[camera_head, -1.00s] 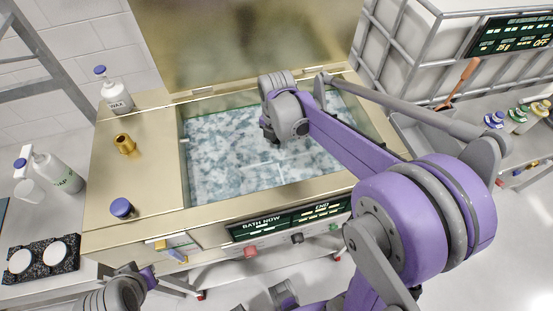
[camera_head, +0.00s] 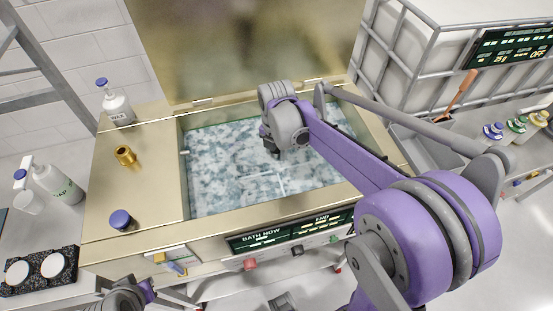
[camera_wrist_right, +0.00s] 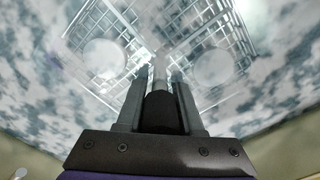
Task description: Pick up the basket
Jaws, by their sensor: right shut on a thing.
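The basket is a wire mesh frame in the cloudy bath, clear in the right wrist view (camera_wrist_right: 90,40) on both sides of the fingers, with two round pale discs in it. In the head view only faint pale lines of it (camera_head: 268,178) show through the water. My right gripper (camera_head: 272,148) is low over the middle of the bath. In the wrist view its fingers (camera_wrist_right: 159,78) are shut on a pale upright part of the basket. My left arm shows only at the lower left edge of the head view; its jaws do not show.
The bath tank (camera_head: 215,222) has a brass-coloured rim and a raised lid (camera_head: 240,45) behind. A wax bottle (camera_head: 117,105), a brass fitting (camera_head: 124,156) and a blue-capped jar (camera_head: 121,220) stand on its left deck. A caged white container (camera_head: 425,50) stands at the right.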

